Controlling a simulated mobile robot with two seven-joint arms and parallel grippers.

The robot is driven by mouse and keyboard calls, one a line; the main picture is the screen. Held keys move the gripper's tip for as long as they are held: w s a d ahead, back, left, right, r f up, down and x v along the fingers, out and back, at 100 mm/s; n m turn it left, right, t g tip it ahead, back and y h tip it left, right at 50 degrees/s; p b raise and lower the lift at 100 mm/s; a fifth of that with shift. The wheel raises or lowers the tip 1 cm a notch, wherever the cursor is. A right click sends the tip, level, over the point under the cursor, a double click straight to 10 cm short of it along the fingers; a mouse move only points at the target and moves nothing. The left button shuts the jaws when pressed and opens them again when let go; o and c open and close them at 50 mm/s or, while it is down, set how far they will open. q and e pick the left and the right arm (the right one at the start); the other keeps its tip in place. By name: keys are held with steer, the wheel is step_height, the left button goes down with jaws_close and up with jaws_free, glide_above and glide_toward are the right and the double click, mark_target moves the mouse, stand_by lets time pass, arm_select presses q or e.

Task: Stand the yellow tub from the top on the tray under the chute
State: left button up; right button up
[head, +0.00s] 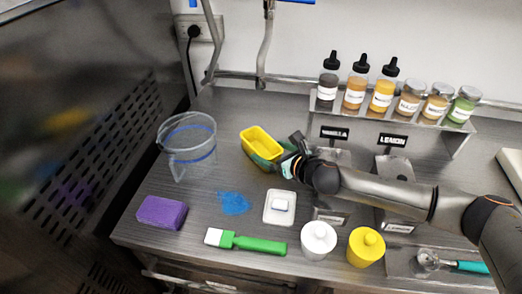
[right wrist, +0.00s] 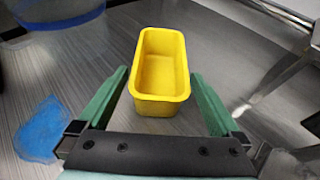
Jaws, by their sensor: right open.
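The yellow tub (head: 260,138) is an open, empty rectangular container on the metal worktop, left of the middle in the head view. In the right wrist view the tub (right wrist: 161,72) stands upright between the green fingers. My right gripper (head: 274,153) is open, with one finger on each side of the tub's near part; gaps show between fingers and tub. Two metal chutes stand behind the VANILLA label (head: 334,133) and LEMON label (head: 392,140); my right arm partly hides them and the space below. My left gripper is not in view.
A clear round container (head: 187,140) stands left of the tub. A blue spill (head: 233,203), a white dish (head: 279,216), a purple sponge (head: 161,212) and a green brush (head: 255,243) lie nearer. Bottles line the shelf (head: 400,112).

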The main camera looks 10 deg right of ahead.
mark_target(262, 147)
steer(key=shift+x, duration=2.5)
steer(key=shift+f, duration=0.1)
steer(key=shift+c, duration=0.4)
steer(key=c, duration=1.2)
